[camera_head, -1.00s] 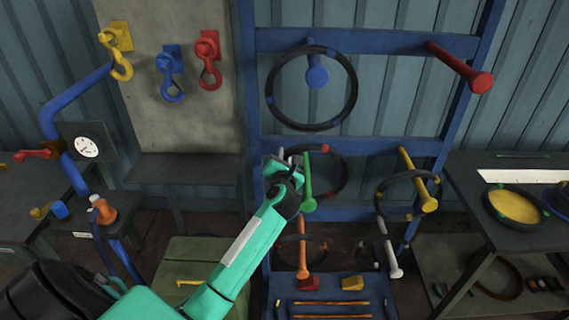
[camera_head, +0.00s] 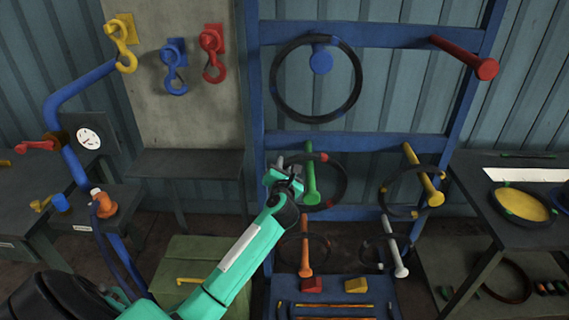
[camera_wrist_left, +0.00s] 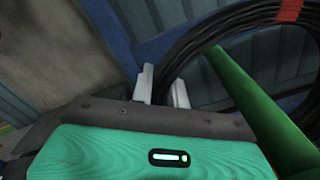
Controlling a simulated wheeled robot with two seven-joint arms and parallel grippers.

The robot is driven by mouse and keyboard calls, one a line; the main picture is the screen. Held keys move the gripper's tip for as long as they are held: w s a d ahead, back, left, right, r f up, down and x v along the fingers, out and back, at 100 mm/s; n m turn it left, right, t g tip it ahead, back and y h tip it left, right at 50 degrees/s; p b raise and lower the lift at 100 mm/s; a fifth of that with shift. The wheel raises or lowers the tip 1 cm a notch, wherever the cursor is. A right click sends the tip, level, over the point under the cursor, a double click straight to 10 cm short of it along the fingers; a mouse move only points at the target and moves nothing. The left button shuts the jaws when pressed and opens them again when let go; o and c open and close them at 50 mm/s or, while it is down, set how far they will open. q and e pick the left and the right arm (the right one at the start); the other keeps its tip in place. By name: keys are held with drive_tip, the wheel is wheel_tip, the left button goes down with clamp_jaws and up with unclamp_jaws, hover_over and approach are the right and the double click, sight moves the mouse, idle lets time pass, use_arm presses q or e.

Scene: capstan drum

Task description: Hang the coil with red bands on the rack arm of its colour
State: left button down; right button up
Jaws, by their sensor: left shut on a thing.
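The coil with red bands (camera_head: 346,181) is a dark ring at the middle of the rack, around the green rack arm (camera_head: 311,178). I cannot tell whether it rests on that arm. My left gripper (camera_head: 285,170) is shut on the coil's left side. In the left wrist view the two pale fingertips (camera_wrist_left: 163,88) grip the dark strand, and a red band (camera_wrist_left: 289,11) shows at the top right. The red rack arm (camera_head: 462,57) sticks out at the upper right with no coil on it. My right gripper is out of view.
A coil hangs on the blue arm (camera_head: 321,62) above. Other coils are at the yellow (camera_head: 424,175), orange (camera_head: 305,246) and white (camera_head: 394,246) arms. A side table (camera_head: 490,215) stands to the right. Open space lies before the red arm.

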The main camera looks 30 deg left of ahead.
use_arm(q)
drive_tip(key=r+v, duration=0.1)
drive_tip(key=v, duration=2.3)
drive_tip(key=shift+s+r+p, duration=0.25)
drive_tip(key=shift+p, duration=0.15)
drive_tip(key=shift+a, duration=0.1)
